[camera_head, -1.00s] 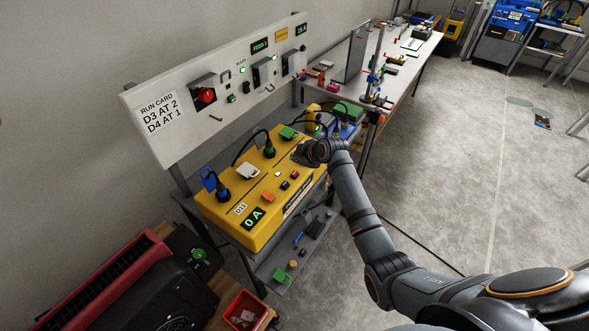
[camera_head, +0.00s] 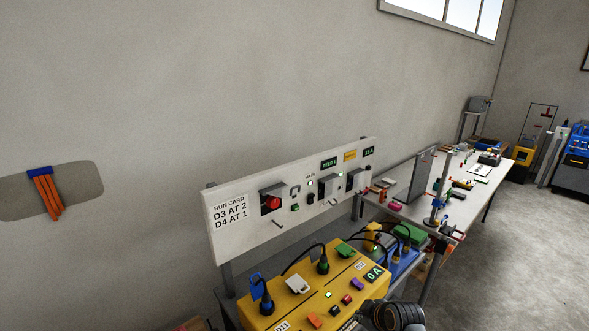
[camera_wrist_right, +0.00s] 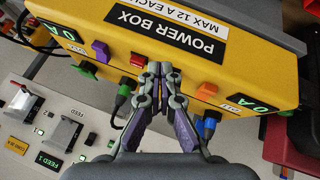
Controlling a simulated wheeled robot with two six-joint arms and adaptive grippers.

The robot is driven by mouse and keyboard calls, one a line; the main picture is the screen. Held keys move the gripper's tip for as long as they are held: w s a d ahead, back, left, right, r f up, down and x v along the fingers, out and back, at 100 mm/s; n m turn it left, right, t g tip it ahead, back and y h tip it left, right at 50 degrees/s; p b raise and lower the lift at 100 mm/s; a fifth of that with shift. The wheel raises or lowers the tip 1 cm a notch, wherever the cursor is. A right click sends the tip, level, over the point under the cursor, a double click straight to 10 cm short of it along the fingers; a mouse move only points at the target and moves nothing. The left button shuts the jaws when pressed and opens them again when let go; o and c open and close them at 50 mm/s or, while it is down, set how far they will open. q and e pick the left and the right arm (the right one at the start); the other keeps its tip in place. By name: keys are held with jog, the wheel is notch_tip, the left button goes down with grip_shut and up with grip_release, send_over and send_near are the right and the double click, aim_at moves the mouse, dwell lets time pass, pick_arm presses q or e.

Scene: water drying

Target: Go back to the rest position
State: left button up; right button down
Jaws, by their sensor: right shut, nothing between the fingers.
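My right gripper (camera_wrist_right: 160,75) is shut and empty in the right wrist view, its fingertips in front of the yellow power box (camera_wrist_right: 185,52). In the head view only a dark part of my right arm shows at the bottom edge, by the right front of the power box (camera_head: 300,306); the fingertips cannot be made out there. A black plug with green (camera_head: 322,264) and a blue plug (camera_head: 264,294) stand in the box top, with black cables. My left gripper is not in view.
A white panel (camera_head: 236,240) with a run card, a red knob (camera_head: 272,202) and lit displays stands behind the box. A workbench (camera_head: 468,202) with small parts is at the right. Open floor (camera_head: 490,265) lies at the far right.

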jog(key=s+d+r+m+g+h, duration=0.15)
jog(key=s+m, duration=0.25)
jog(key=s, duration=0.9)
jog(key=s+d+m+g+h, duration=0.15)
jog(key=s+m, duration=0.35)
jog(key=s, duration=0.8)
jog(key=s+d+f+g+b, duration=0.1)
jog(key=s+d+f, duration=0.1)
jog(key=f, duration=1.3)
jog(key=s+d+f+g+b, duration=0.1)
jog(key=f+b, duration=0.1)
jog(key=f, duration=1.2)
jog(key=s+d+f+g+b, duration=0.1)
jog(key=s+f, duration=1.6)
jog(key=s, duration=0.1)
jog(key=shift+f, duration=0.35)
jog(key=shift+s+d, duration=0.1)
